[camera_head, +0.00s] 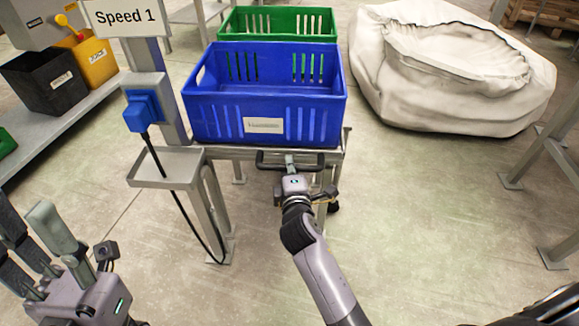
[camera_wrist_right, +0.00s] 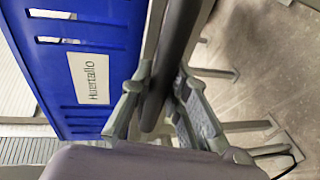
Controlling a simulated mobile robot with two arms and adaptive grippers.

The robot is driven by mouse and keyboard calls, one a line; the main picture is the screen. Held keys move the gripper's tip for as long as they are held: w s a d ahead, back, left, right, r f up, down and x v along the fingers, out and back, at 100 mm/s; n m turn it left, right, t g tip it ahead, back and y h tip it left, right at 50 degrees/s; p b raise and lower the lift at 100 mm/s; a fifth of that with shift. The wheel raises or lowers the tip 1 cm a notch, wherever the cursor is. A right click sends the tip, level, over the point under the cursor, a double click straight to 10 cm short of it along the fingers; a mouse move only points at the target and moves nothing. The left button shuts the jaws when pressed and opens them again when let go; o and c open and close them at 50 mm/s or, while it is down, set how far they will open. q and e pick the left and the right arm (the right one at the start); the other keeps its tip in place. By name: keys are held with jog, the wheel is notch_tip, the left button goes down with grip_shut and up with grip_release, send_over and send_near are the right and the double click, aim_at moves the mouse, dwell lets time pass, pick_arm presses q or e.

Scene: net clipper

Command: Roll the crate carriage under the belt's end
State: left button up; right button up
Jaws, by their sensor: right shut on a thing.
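The crate carriage (camera_head: 334,157) is a low grey metal frame with a dark handle bar (camera_head: 313,168) on its near side. A blue slotted crate (camera_head: 205,118) with a white label sits upright on it. My right gripper (camera_head: 290,162) is shut on the middle of the handle; in the right wrist view, its fingers (camera_wrist_right: 155,108) close around the dark bar (camera_wrist_right: 182,45), beside the blue crate (camera_wrist_right: 50,75). My left gripper (camera_head: 28,222) is empty at the lower left, fingers apart. I cannot clearly make out the belt's end.
A green crate (camera_head: 277,22) is behind the blue one. A white sack (camera_head: 450,70) lies at the back right. Floor right of the carriage is clear.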

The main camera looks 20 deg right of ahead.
grip_shut()
jog(key=shift+d, duration=0.1)
dwell(0.3)
